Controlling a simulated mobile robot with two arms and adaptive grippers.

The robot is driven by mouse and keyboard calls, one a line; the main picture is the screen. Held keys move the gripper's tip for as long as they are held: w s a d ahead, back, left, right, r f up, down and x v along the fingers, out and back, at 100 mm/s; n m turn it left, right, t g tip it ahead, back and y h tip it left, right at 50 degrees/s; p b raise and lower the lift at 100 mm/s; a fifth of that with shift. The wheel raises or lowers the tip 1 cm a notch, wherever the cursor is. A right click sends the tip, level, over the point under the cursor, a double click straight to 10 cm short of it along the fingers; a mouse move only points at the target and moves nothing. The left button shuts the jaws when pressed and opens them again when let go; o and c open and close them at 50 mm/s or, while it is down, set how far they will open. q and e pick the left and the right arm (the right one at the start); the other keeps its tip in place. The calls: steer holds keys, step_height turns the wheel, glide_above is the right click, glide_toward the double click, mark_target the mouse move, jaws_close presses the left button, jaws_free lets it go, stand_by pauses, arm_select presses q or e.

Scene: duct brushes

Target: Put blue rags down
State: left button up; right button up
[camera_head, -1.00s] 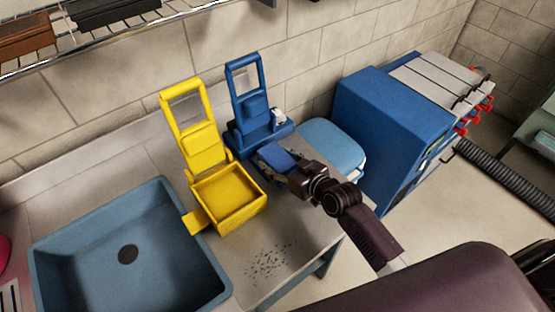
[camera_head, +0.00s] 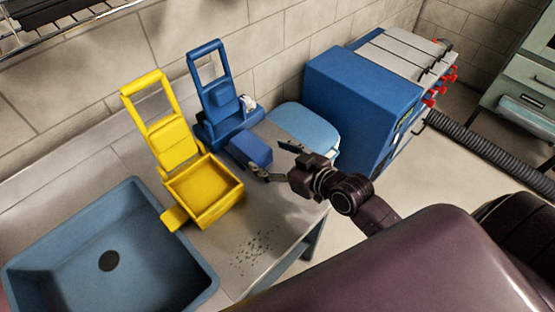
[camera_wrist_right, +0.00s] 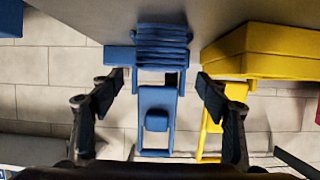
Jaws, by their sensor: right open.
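The blue rags (camera_head: 250,148) form a folded stack on the grey counter, in front of the blue wringer-like caddy (camera_head: 220,110). In the right wrist view, which is upside down, the layered stack (camera_wrist_right: 162,45) rests against the counter surface. My right gripper (camera_head: 271,160) is open, just to the right of the rags in the head view. Its fingers are spread wide, and the rags lie just beyond the fingertips, apart from them. My left gripper is not in view.
A yellow caddy (camera_head: 205,190) stands left of the rags, beside a blue-grey sink (camera_head: 60,245). A light blue padded item (camera_head: 303,127) and a large blue machine (camera_head: 355,105) are behind and right of my gripper. Debris specks (camera_head: 252,252) lie on the front counter.

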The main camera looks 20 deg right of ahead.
steer(key=shift+v, duration=1.5)
